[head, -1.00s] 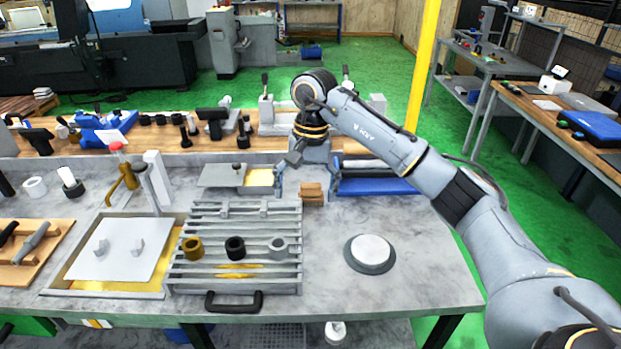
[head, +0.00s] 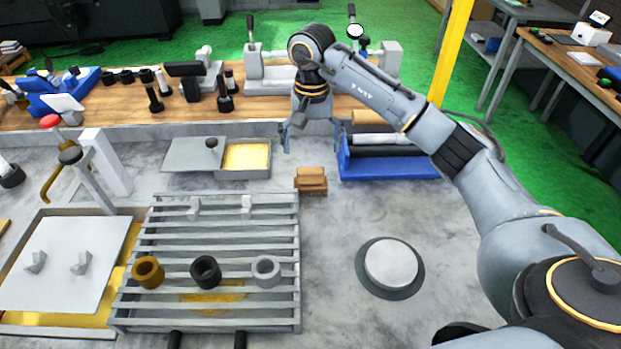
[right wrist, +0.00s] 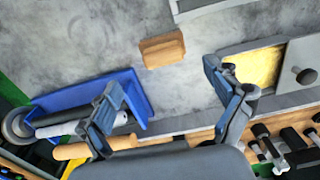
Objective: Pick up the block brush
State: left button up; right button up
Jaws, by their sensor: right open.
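The block brush looks like a small brown wooden block (head: 311,180) on the grey stone worktop, right of the slatted rack's back corner. It also shows in the right wrist view (right wrist: 162,49), lying beyond and between my fingertips. My right gripper (head: 312,146) is open and empty, just behind and above the block in the head view. Its two spread fingers also show in the right wrist view (right wrist: 163,88), apart from the block. The block's underside is hidden. My left gripper is not in view.
A blue tray (head: 390,169) holding rollers stands right of the block. A small tray of yellow liquid (head: 245,173) is to its left. The slatted rack (head: 220,313) with several rings lies in front. A round disc (head: 391,263) sits front right, with bare worktop around it.

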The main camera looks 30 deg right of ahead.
aim_at(310, 169)
notch_tip(310, 169, down, 3)
jog(key=shift+p, duration=0.3)
jog(key=shift+w+f+p, duration=0.25)
jog(key=shift+f+p, duration=0.1)
jog(key=shift+f, duration=0.55)
jog(key=f, duration=0.1)
jog(key=f+p, duration=0.1)
jog(key=f, duration=0.1)
jog(key=f+p, duration=0.1)
jog(key=shift+w+d+f, duration=0.15)
jog(key=shift+w+f, duration=0.05)
jog(key=shift+w, duration=0.1)
jog(key=shift+f, duration=0.1)
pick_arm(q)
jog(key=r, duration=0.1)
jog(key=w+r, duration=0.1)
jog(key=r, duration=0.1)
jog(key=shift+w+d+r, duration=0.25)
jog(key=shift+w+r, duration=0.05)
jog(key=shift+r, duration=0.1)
pick_arm(e)
jog(key=c, duration=1.3)
